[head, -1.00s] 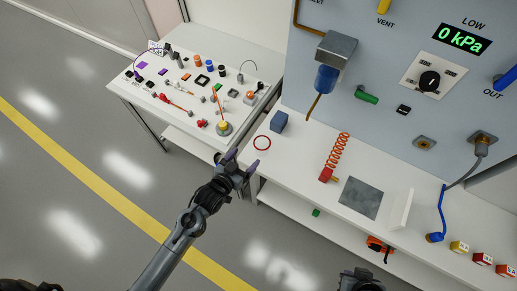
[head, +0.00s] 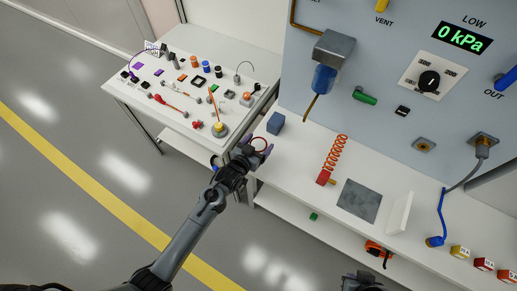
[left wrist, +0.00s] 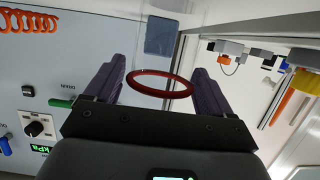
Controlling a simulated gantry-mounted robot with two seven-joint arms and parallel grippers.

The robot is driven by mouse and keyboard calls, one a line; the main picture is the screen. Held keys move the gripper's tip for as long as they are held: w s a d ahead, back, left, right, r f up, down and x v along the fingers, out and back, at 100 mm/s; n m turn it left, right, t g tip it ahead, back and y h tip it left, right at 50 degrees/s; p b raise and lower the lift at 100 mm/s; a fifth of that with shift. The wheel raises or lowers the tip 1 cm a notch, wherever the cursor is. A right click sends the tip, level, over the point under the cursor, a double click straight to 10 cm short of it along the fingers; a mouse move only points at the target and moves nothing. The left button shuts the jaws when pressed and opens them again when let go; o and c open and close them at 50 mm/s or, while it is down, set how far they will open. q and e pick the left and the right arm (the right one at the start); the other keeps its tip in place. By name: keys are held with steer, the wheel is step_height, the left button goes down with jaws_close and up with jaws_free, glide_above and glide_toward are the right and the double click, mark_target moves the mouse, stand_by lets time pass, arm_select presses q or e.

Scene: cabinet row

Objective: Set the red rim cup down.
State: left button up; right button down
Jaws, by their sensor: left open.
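The red rim cup shows as a thin red ring (head: 259,141) over the front left part of the white bench; its body is see-through or too faint to make out. My left gripper (head: 256,148) is open at the cup, at the bench's left front corner. In the left wrist view the red rim (left wrist: 160,94) lies between the two purple-grey fingers (left wrist: 160,72), one on each side. Whether either finger touches the rim I cannot tell.
A side table (head: 150,116) full of small parts is at the left. A red coiled hose (head: 335,158) and a grey plate (head: 359,197) lie to the right. A blue-grey panel rises behind.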

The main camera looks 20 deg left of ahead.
arm_select(q)
steer(key=c, duration=1.1)
steer(key=shift+c, duration=0.2)
